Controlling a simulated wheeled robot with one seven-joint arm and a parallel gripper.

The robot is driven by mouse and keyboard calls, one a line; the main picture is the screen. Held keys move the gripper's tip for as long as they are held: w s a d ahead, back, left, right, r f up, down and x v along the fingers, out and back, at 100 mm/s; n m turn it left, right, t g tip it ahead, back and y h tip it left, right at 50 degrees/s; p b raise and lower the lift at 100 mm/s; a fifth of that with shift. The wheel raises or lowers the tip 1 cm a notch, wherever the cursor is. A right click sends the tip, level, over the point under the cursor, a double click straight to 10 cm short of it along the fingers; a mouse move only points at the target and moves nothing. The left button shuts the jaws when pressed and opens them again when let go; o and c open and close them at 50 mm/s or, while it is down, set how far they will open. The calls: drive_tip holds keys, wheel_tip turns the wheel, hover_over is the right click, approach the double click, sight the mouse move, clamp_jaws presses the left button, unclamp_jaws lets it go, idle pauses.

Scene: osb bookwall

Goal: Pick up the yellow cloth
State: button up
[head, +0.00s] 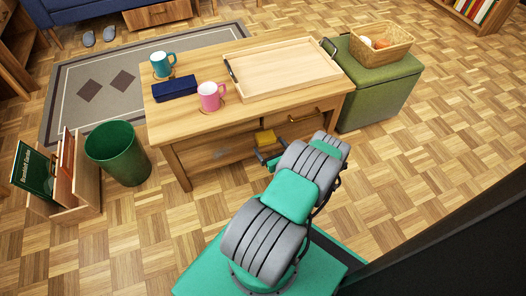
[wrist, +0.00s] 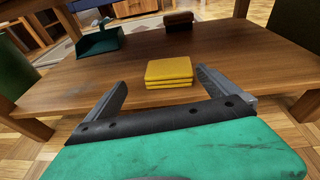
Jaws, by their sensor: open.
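The yellow cloth (wrist: 169,73) is folded into a small stack and lies on the lower shelf (wrist: 60,92) of the wooden table. My gripper (wrist: 165,85) is open. In the wrist view its two fingers reach forward on either side of the cloth's near edge, with clear space between each finger and the cloth. In the head view the gripper (head: 270,157) is at the front of the table, mostly hidden behind my arm.
A teal dustpan-like thing (wrist: 100,41) and a brown brush-like block (wrist: 178,20) lie farther back on the shelf. The tabletop (head: 270,109) is above, with table legs at both sides. A green bin (head: 118,153) stands left, a green ottoman (head: 375,90) right.

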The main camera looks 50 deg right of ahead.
sight(267, 139)
drive_tip(key=shift+s+d+f+m+h, duration=0.1)
drive_tip(key=shift+d+f+m+h, duration=0.3)
drive_tip(key=shift+d+m+h, duration=0.3)
drive_tip(key=shift+y, duration=0.3)
drive_tip(key=b+x, duration=0.3)
drive_tip(key=x, duration=0.3)
drive_tip(key=shift+w, duration=0.35)
drive_tip(key=shift+w+d, duration=0.25)
drive_tip(key=shift+c, duration=0.6)
drive_tip(key=c, duration=1.1)
